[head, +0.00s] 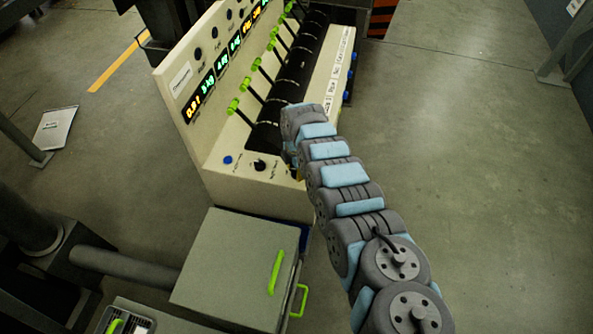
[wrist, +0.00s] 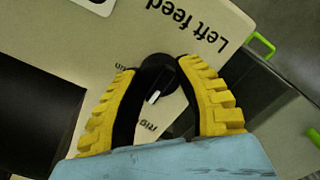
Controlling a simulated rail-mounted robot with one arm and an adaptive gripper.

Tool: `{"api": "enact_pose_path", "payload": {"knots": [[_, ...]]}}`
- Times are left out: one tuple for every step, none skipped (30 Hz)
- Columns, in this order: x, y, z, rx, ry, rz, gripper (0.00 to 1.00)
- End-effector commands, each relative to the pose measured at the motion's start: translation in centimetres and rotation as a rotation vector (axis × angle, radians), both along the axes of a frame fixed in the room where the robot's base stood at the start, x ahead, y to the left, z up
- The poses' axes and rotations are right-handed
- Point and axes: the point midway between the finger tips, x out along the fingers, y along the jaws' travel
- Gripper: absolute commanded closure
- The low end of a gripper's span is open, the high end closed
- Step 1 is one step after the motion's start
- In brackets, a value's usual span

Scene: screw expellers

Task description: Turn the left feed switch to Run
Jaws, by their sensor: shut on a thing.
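The left feed switch (wrist: 156,84) is a round black knob with a white pointer mark, below the upside-down label "Left feed" (wrist: 181,22) in the wrist view. My gripper (wrist: 160,70) has its yellow, ridged fingers on either side of the knob and is shut on it. The white mark points down and slightly left in that view. Small position words beside the knob are partly covered by the fingers, so I cannot read which one it points to. In the head view my wrist hides the held switch at the panel's near end.
The cream control panel (head: 219,156) carries lit displays, several green-tipped levers (head: 233,106), a blue button (head: 227,160) and another black knob (head: 260,164). A grey box with green handles (head: 235,262) stands below its near end.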

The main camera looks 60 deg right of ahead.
Motion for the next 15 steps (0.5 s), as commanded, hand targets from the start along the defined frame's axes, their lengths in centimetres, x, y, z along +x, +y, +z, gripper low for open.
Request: {"api": "enact_pose_path", "payload": {"knots": [[0.0, 0.04, -0.08, 0.0, 0.0, -0.003, 1.0], [0.01, 0.05, -0.07, 0.0, 0.0, -0.007, 1.0], [0.01, 0.04, -0.05, 0.0, 0.0, -0.013, 1.0], [0.02, 0.06, -0.05, 0.001, 0.001, -0.019, 1.0], [0.01, 0.07, -0.05, 0.001, 0.001, -0.026, 1.0], [-0.01, 0.06, -0.03, 0.001, 0.001, -0.04, 1.0], [-0.02, 0.06, -0.02, 0.001, 0.001, -0.052, 1.0], [-0.03, 0.05, -0.01, 0.001, 0.002, -0.065, 1.0], [0.01, 0.09, 0.0, 0.001, 0.002, -0.086, 1.0], [0.07, 0.12, 0.02, 0.0, 0.001, -0.101, 1.0], [0.07, 0.13, 0.02, 0.0, 0.002, -0.121, 1.0], [0.0, 0.09, 0.01, 0.0, 0.002, -0.15, 1.0], [0.03, 0.1, 0.02, 0.0, 0.002, -0.173, 1.0], [0.08, 0.14, 0.01, 0.001, 0.001, -0.196, 1.0], [0.1, 0.16, -0.01, 0.001, 0.001, -0.23, 1.0]]}}
